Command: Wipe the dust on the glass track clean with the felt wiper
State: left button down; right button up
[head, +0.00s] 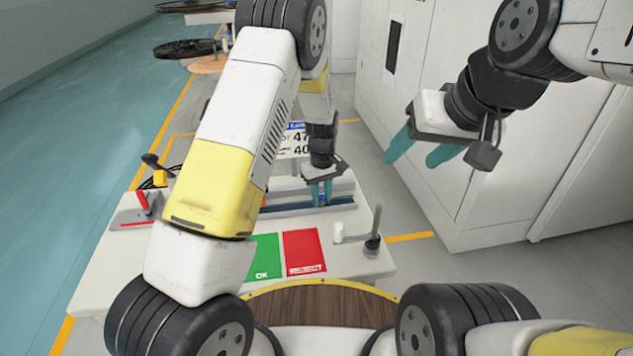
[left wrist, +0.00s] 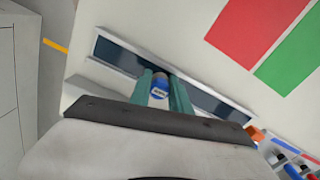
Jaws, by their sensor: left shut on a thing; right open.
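My left gripper (head: 321,193) points down over the glass track (head: 280,208) at the far part of the white table. In the left wrist view its teal fingers (left wrist: 160,92) are shut on the felt wiper (left wrist: 158,86), a small pale piece with a blue label. The wiper's lower end is over the dark glass strip (left wrist: 215,104) in its grey frame; I cannot tell whether it touches. The fingers hide part of the track. I cannot make out dust on the visible glass. My right gripper (head: 425,153) is open and empty, off to the right beside the table.
A green mat (head: 265,255) and a red mat (head: 304,250) lie nearer on the table (head: 95,290). A grey post on a black base (head: 374,238) and a white cylinder (head: 338,232) stand at right. A red-handled device (head: 142,205) is at left. White cabinets (head: 480,190) stand at right.

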aim_at(283, 210)
pick_arm(q)
jog(key=shift+w+d+f, duration=0.1)
jog(key=shift+d, duration=2.1)
jog(key=shift+w+d+r, duration=0.15)
jog(key=shift+d+r, duration=0.05)
jog(key=shift+d, duration=0.25)
jog(key=shift+s+a+f, duration=0.1)
jog(key=shift+s+a, duration=0.1)
jog(key=shift+a, duration=0.85)
jog(key=shift+s+a+r, duration=0.1)
jog(key=shift+s+a, duration=0.1)
jog(key=shift+a, duration=0.85)
jog(key=shift+s+a+f, duration=0.1)
jog(key=shift+s+a, duration=0.1)
jog(key=shift+a, duration=0.85)
jog(key=shift+s+a+f, duration=0.1)
jog(key=shift+s+a, duration=0.15)
jog(key=shift+a, duration=1)
jog(key=shift+s+a+f, duration=0.1)
jog(key=shift+s+a, duration=0.2)
jog(key=shift+a, duration=0.95)
jog(key=shift+s+a+f, duration=0.1)
jog(key=shift+s+a, duration=0.15)
jog(key=shift+a, duration=1)
jog(key=shift+s+a, duration=0.2)
jog(key=shift+a, duration=0.55)
jog(key=shift+s+a, duration=0.15)
jog(key=shift+a, duration=0.6)
jog(key=shift+r, duration=0.15)
